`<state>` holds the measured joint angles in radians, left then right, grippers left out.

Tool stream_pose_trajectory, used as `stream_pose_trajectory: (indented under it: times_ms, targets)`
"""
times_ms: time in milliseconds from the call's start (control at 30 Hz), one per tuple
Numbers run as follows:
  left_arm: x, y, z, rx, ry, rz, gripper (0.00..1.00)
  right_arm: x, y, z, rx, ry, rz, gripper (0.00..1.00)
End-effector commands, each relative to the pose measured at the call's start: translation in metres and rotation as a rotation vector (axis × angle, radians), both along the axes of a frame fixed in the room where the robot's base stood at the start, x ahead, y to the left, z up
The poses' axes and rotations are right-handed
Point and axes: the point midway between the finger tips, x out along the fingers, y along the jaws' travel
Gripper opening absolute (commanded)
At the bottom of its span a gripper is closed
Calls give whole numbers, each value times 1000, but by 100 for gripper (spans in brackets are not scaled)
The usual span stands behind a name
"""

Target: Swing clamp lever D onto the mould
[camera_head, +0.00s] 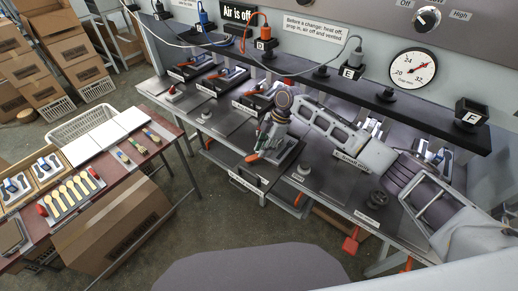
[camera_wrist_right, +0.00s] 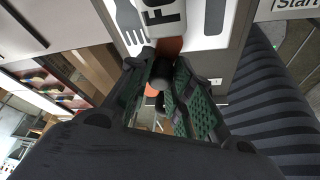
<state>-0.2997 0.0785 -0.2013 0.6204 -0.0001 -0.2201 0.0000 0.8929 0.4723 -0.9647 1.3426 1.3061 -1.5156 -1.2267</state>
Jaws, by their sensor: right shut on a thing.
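My right gripper (camera_head: 264,147) is low over the middle station of the press bench. In the right wrist view its green-padded fingers (camera_wrist_right: 166,88) are shut around a dark lever handle with orange parts (camera_wrist_right: 168,47), which I take to be clamp lever D. Its orange end (camera_head: 252,158) shows beside the fingertips in the head view. The mould (camera_head: 286,151) lies just right of the gripper, partly hidden by it. In the wrist view the mould has a fork-shaped recess (camera_wrist_right: 129,22) and a large label. Whether the lever touches the mould is hidden. My left gripper is out of view.
Other stations with moulds and levers line the bench at left and right. A pressure gauge (camera_head: 413,68) and a black rail with plugs (camera_head: 352,72) are behind. A side table at left holds wooden spoons (camera_head: 70,193) and trays.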

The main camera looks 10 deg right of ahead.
Motion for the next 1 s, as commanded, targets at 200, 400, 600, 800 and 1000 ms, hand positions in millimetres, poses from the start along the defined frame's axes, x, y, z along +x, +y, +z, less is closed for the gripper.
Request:
stream_pose_trajectory:
  times_ms: [200, 400, 600, 800, 1000]
  targets:
    - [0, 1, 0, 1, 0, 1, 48, 1, -4, 1, 2, -2, 13, 0]
    - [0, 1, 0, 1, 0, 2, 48, 1, -4, 1, 1, -3, 14, 0]
    - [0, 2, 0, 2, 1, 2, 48, 1, -4, 1, 1, -3, 14, 33]
    - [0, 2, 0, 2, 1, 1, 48, 1, -4, 0, 1, -2, 13, 43]
    - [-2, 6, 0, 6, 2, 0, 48, 1, -4, 0, 0, -1, 13, 43]
